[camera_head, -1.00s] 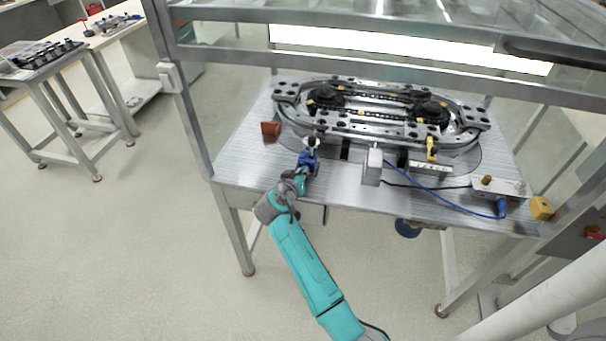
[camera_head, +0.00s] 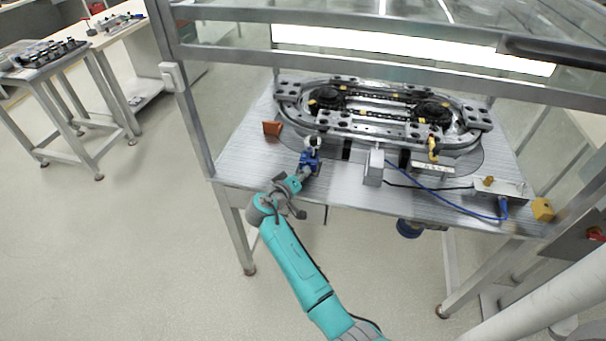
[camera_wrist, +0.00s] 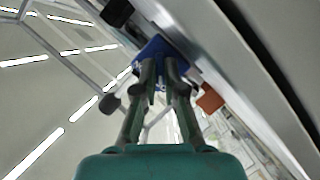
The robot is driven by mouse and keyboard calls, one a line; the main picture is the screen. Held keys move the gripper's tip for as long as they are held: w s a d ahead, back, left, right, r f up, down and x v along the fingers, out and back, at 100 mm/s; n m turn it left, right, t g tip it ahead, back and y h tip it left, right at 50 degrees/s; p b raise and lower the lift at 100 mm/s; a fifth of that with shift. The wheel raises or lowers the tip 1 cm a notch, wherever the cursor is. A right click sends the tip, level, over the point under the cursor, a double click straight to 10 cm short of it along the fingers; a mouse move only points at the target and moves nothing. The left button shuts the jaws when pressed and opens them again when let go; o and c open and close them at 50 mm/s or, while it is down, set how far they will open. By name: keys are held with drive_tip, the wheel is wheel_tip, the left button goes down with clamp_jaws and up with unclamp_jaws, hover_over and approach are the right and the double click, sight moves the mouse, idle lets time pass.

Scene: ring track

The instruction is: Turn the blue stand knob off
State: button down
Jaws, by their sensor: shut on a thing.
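The blue stand (camera_head: 311,157) is on the table's front left part, in front of the oval ring track (camera_head: 375,112). It has a pale round top. In the wrist view the blue stand body (camera_wrist: 160,48) is just beyond my fingertips. My gripper (camera_wrist: 163,70) is shut on a small part at the stand, which I take to be its knob; the fingers mostly hide it. In the head view my gripper (camera_head: 303,173) reaches the stand from the front, and its fingers are hard to make out.
An orange-brown block (camera_head: 272,129) lies left of the stand. A grey box (camera_head: 374,167) with cables stands to the right. A yellow block (camera_head: 542,209) is at the right front corner. A metal frame rail (camera_head: 350,60) crosses above the table. The floor in front is free.

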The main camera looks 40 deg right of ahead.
drive_tip(key=c, duration=1.3)
unclamp_jaws()
drive_tip(key=shift+o, duration=0.2)
drive_tip(key=v, duration=1.2)
drive_tip(key=shift+r, duration=0.1)
